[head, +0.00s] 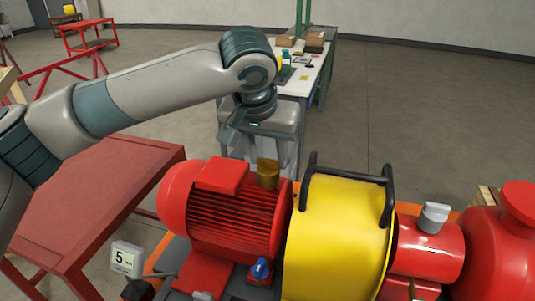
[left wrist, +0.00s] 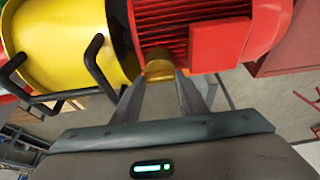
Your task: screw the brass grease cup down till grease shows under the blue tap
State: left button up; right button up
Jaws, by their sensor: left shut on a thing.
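The brass grease cup (head: 268,176) stands on the far side of the red motor (head: 222,212), near its yellow guard end. My left gripper (head: 267,160) reaches it from behind and is shut on it. In the left wrist view the two grey fingers run up to the brass grease cup (left wrist: 159,69), one on each side. The cup's lower end is hidden by the motor. The blue tap (head: 260,268) sits low at the near side of the motor. I cannot make out any grease under it. My right gripper is not in view.
A yellow guard (head: 335,240) with black handles (head: 388,195) stands right of the motor. A small white gauge reading 5 (head: 127,258) is at the near left. A red table (head: 95,200) lies left, and a workbench (head: 310,75) stands behind. Grey floor is open at the right.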

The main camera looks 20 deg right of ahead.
pick_arm(q)
jog(key=shift+m, duration=0.3)
jog(key=m+p, duration=0.2)
jog(key=m+g+h+p, duration=0.1)
jog(key=m+p, duration=0.1)
jog(key=shift+w+a+r+m+g+p, duration=0.1)
jog(key=shift+w+r+m+g+p, duration=0.1)
jog(key=shift+m+g+p, duration=0.15)
jog(key=m+g+h+p, duration=0.1)
jog(key=m+p, duration=0.2)
jog(key=shift+m, duration=0.35)
jog(key=m+g+p, duration=0.1)
jog(key=m+p, duration=0.1)
jog(key=shift+w+m, duration=0.15)
jog(key=shift+m, duration=0.15)
jog(key=m+g, duration=0.1)
jog(key=m, duration=0.1)
jog(key=m+g+p, duration=0.1)
jog(key=m, duration=0.1)
jog(key=shift+w+f, duration=0.15)
jog(key=shift+y, duration=0.3)
jog(key=o, duration=1)
jog(key=shift+o, duration=0.2)
